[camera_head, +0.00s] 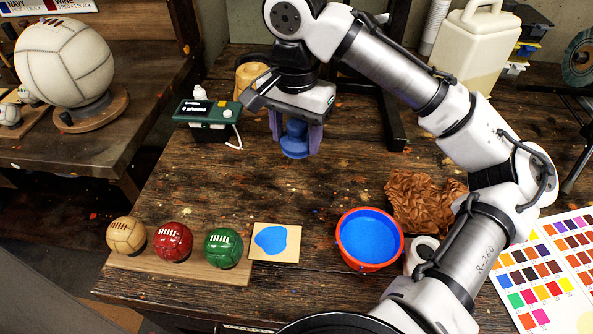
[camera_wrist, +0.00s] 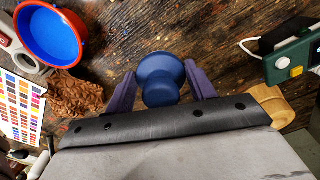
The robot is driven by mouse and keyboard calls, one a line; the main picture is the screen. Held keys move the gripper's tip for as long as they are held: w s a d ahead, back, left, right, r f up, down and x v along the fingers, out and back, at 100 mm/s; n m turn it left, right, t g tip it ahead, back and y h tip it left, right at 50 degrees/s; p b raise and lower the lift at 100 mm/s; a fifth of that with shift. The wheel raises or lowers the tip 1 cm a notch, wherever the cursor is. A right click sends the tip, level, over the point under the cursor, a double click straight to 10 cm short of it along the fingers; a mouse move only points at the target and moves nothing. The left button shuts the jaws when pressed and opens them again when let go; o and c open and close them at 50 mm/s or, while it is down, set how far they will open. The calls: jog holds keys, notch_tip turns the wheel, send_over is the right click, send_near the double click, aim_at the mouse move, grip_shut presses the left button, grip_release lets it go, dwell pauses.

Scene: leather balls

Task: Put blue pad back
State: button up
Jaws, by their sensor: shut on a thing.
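The blue pad (camera_head: 295,144) is a dark blue, knob-shaped piece with a round, wide lower end. My gripper (camera_head: 296,134) is shut on it, with a purple finger on each side, near the back middle of the table. In the wrist view the pad (camera_wrist: 160,78) sits between the two fingers of my gripper (camera_wrist: 161,88). It appears held above the wood, but the exact gap is hard to tell. A red bowl of blue paint (camera_head: 370,239) stands at the front right. A small square board (camera_head: 275,242) with a blue paint patch lies left of the bowl.
Tan, red and green balls (camera_head: 223,247) stand on a wooden strip at the front left. A green device (camera_head: 208,113) is left of my gripper. Crumpled brown leather (camera_head: 425,200) lies by the bowl. The middle table is clear.

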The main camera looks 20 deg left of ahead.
notch_tip(320, 180, down, 10)
jog(key=shift+f, duration=0.1)
dwell(0.4)
jog(key=shift+f, duration=0.15)
jog(key=o, duration=0.9)
jog(key=shift+c, duration=0.2)
notch_tip(320, 180, up, 12)
jog(key=shift+r, duration=0.2)
